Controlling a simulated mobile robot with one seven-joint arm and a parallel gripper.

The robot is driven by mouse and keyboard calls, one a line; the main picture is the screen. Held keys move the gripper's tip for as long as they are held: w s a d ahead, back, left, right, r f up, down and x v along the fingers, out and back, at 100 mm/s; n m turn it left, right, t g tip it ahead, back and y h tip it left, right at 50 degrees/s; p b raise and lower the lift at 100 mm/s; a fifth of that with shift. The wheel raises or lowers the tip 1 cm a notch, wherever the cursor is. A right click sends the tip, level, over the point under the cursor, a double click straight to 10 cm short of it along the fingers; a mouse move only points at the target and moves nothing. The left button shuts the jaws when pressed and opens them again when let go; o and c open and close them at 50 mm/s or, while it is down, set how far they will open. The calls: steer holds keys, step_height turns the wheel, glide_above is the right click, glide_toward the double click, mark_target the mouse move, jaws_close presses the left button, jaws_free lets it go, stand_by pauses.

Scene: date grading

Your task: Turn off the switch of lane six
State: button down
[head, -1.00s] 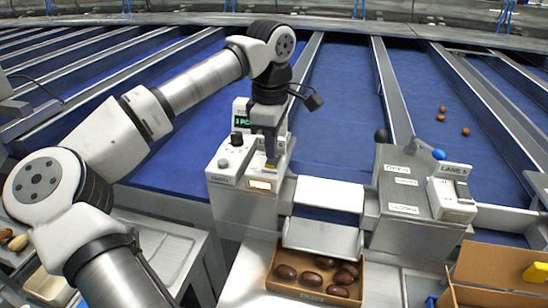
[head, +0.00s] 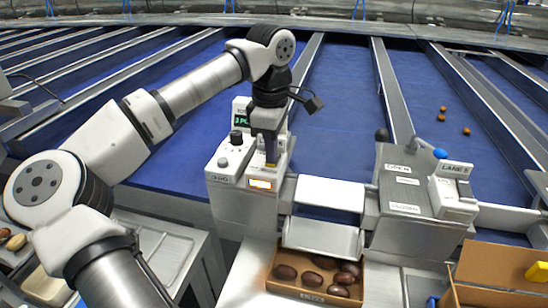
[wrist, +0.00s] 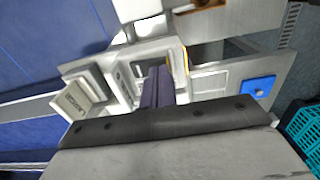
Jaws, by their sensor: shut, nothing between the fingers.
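My gripper (head: 270,160) points down with its fingers together and empty, at the top of a light grey control box (head: 228,178). I cannot tell whether the tips touch the box. Its front has a lit, orange-edged window (head: 260,184); its top has a black knob (head: 236,138) and a pale round button (head: 222,163). A green-lit display (head: 241,121) stands behind, partly hidden by my gripper. In the wrist view my dark fingers (wrist: 157,88) cover part of the box top. No lane-six label is clearly readable; the switch itself is hard to make out.
A grey gate housing (head: 402,215) with a blue-knobbed lever (head: 440,154) and a lane label (head: 457,168), its number doubtful, stands right. A carton (head: 318,297) of dark dates sits below a metal chute (head: 320,238). Blue lanes (head: 340,90) lie behind. Another carton (head: 500,265) is at lower right.

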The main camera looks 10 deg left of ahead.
steer(key=shift+f+b, duration=0.3)
steer(key=shift+f, duration=0.2)
steer(key=shift+r, duration=0.1)
steer(key=shift+r+p, duration=2.65)
steer(key=shift+r, duration=0.85)
